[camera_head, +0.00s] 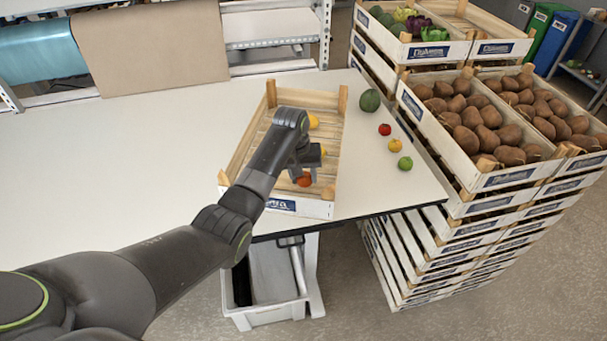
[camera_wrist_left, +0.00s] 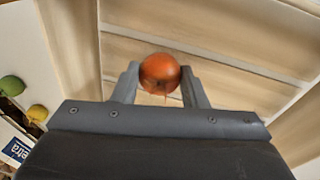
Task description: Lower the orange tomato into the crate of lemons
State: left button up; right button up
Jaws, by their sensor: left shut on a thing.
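The orange tomato (camera_head: 304,180) is held between the two fingers of my left gripper (camera_head: 305,171). In the left wrist view the tomato (camera_wrist_left: 160,72) sits at the fingertips, with the crate's wooden slats behind it. The crate of lemons (camera_head: 318,208) is a light wooden box on the white table. The tomato is over the near right part of the crate; its exact height above the floor is hard to tell. One lemon (camera_head: 313,121) shows inside the crate, and another yellow bit shows beside the gripper. My arm hides part of the crate. My right gripper is out of view.
A dark green melon (camera_head: 370,100), a red tomato (camera_head: 385,129), a yellow-orange fruit (camera_head: 395,145) and a green one (camera_head: 405,163) lie right of the crate. Stacked crates of brown produce (camera_head: 480,130) stand past the table's right edge. The table's left side (camera_head: 110,170) is clear.

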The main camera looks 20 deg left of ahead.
pick_arm(q)
jog(key=shift+f+b, duration=0.6)
jog(key=shift+f, duration=0.7)
dwell(0.4)
jog(key=o, duration=1.1)
jog(key=shift+c, duration=0.2)
jog(key=shift+r, duration=0.1)
notch_tip(320, 180, up, 17)
jog(key=s+a+p, duration=0.2)
jog(key=p, duration=0.1)
jog(key=shift+p, duration=0.3)
jog(key=shift+s, duration=0.1)
